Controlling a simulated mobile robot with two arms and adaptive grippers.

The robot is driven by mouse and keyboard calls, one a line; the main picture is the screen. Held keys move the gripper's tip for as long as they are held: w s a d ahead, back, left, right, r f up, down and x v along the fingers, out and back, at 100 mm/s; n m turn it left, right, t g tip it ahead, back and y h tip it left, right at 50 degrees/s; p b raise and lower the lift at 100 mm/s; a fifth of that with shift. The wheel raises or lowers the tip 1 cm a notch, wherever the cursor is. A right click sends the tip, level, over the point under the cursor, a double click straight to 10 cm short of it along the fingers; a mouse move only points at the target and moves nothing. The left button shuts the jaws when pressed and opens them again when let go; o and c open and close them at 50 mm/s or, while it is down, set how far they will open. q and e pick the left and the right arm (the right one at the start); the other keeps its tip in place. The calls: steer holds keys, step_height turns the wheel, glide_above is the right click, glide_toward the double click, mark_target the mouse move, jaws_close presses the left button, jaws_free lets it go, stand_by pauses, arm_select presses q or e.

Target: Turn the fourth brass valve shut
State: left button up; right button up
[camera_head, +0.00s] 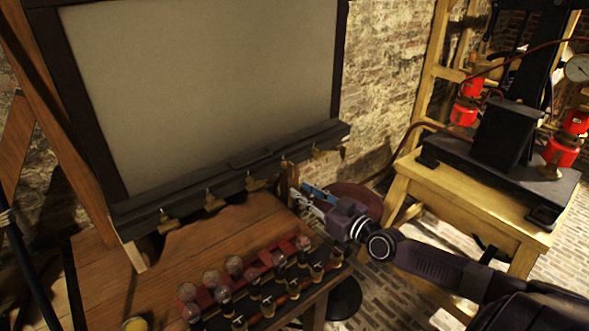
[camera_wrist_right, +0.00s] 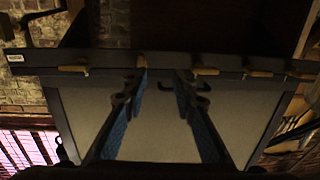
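A dark rail (camera_head: 240,172) runs under a big pale panel (camera_head: 205,85). Several small brass valves hang along it, among them the left-end valve (camera_head: 167,223), second (camera_head: 212,201) and third (camera_head: 253,184). The fourth from the left (camera_head: 284,168) is just above and left of my right gripper (camera_head: 306,196). Another valve (camera_head: 321,153) is at the right end. In the right wrist view the right gripper (camera_wrist_right: 160,82) is open, its blue-lined fingers apart and nothing between them. A valve (camera_wrist_right: 141,62) shows by its left fingertip; I cannot tell whether they touch. My left gripper is not in view.
A wooden table (camera_head: 110,255) below the rail holds a row of glass bulbs (camera_head: 234,266) and dark posts with brass fittings. A reddish round seat (camera_head: 357,200) is behind the gripper.

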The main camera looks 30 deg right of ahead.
mark_target(293, 168)
steer(key=shift+m+t+h, duration=0.4)
steer(key=shift+h, duration=0.2)
steer(key=shift+w+d+r+b, duration=0.1)
steer(key=shift+w+d+r, duration=0.25)
steer(key=shift+w, duration=1.05)
steer(key=shift+w+d+r+b, duration=0.1)
steer(key=shift+w+d+r, duration=0.25)
steer(key=shift+w, duration=1.1)
steer(key=shift+w+d+r+b, duration=0.1)
steer(key=shift+w+d+r, duration=0.25)
steer(key=shift+w, duration=1.05)
steer(key=shift+d, duration=0.1)
jaws_close()
